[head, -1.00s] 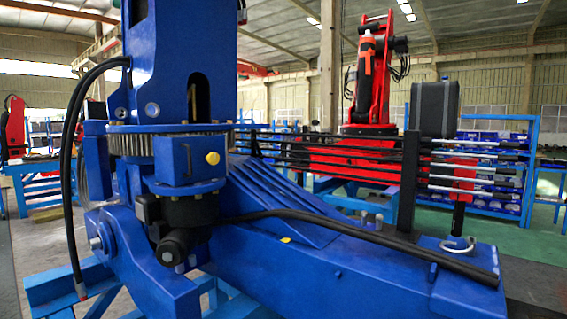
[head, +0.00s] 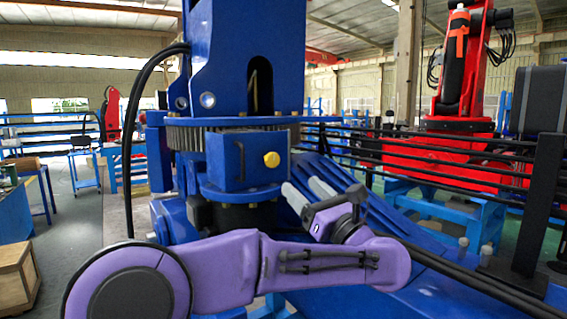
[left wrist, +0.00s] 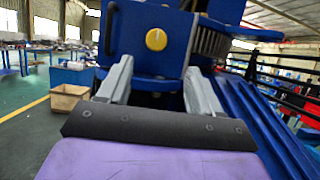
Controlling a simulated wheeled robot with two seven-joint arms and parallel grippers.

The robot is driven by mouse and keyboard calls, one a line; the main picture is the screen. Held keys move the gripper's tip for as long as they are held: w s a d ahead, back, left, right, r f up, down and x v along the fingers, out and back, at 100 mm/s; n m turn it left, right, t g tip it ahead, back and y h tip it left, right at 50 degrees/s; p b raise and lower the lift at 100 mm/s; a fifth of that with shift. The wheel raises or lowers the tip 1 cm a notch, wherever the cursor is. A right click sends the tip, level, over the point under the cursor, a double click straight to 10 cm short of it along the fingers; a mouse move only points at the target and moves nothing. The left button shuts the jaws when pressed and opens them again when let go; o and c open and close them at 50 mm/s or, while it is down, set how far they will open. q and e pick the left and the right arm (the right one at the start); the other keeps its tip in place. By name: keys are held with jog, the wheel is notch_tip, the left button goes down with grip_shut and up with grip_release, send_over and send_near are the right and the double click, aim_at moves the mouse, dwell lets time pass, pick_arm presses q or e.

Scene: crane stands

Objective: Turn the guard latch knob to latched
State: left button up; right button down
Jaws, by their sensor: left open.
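The guard latch knob (head: 271,159) is a small round yellow knob on the front of a blue block (head: 238,165) under the toothed ring of the crane. It also shows in the left wrist view (left wrist: 156,39), near the top middle, with its face toward the camera. Its turned position is too small to tell. My left gripper (head: 303,187) is open and empty. Its two grey fingers point up toward the block, a little below and right of the knob in the head view. In the left wrist view the fingertips (left wrist: 158,68) are apart, below the knob. My right gripper is in no view.
The blue crane column (head: 230,60) rises above the block, with a black hose (head: 128,130) at its left. Blue sloping ribs (head: 345,195) and dark rails (head: 400,145) lie to the right. A wooden crate (head: 15,275) stands on the floor at far left.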

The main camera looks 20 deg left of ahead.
aim_at(274, 162)
pick_arm(q)
jog(key=p+x, duration=0.2)
jog(key=x, duration=0.2)
jog(key=p+x, duration=0.2)
jog(key=x, duration=0.3)
jog(key=shift+s+a+r+p, duration=0.15)
jog(key=shift+s+a+p, duration=0.05)
jog(key=shift+s+p, duration=0.15)
jog(key=shift+w+a, duration=0.3)
jog(key=shift+d, duration=0.1)
jog(key=c, duration=1)
